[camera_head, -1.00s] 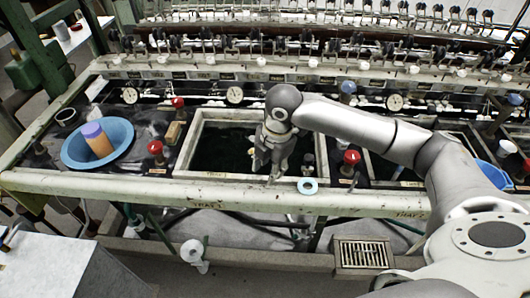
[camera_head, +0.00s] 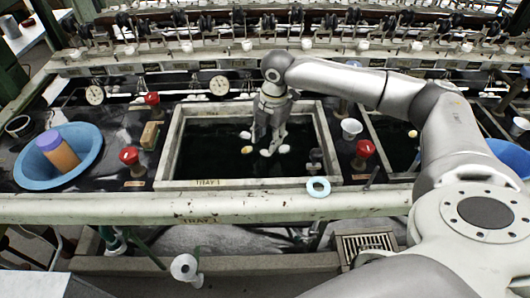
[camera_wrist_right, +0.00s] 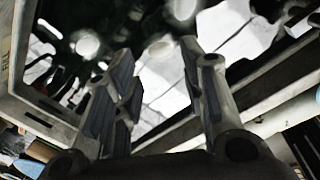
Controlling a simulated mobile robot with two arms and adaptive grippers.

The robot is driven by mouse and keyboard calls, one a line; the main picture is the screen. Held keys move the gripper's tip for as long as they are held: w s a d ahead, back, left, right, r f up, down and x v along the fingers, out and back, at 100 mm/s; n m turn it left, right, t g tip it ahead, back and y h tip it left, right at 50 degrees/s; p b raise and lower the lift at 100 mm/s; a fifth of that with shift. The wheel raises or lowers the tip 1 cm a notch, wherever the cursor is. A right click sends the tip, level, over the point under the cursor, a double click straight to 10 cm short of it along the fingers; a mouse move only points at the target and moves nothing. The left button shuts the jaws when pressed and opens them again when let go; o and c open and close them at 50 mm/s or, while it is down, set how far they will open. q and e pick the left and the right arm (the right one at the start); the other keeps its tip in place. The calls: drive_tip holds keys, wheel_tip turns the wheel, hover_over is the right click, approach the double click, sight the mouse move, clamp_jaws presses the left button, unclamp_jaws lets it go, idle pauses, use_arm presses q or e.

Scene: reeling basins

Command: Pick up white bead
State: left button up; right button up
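Several small white pieces that look like beads lie in the dark basin marked TRAY 1 (camera_head: 325,140). One white bead (camera_head: 284,148) is just right of my right gripper (camera_head: 266,147); another white bead (camera_head: 245,135) is to its left. A third pale one (camera_head: 265,153) shows just below the fingertips. My right gripper points down over the middle of the basin. In the right wrist view its two fingers (camera_wrist_right: 160,85) stand apart with nothing between them; blurred white blobs (camera_wrist_right: 160,48) lie beyond the tips. Contact cannot be told. My left gripper is out of view.
A yellowish piece (camera_head: 247,150) lies among the white ones. Red-topped knobs (camera_head: 129,156) flank the basin. A blue bowl (camera_head: 30,170) with an orange cylinder (camera_head: 60,152) stands left; a white cup (camera_head: 351,128) stands right.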

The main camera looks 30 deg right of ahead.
sight(266, 151)
drive_tip(key=f, duration=0.4)
drive_tip(key=shift+w+f, duration=0.2)
drive_tip(key=shift+f, duration=0.3)
drive_tip(key=shift+w, duration=0.1)
drive_tip(key=shift+a, duration=0.1)
drive_tip(key=shift+c, duration=0.5)
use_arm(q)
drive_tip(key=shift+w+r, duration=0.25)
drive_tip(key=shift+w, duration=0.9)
use_arm(e)
drive_tip(key=c, duration=0.4)
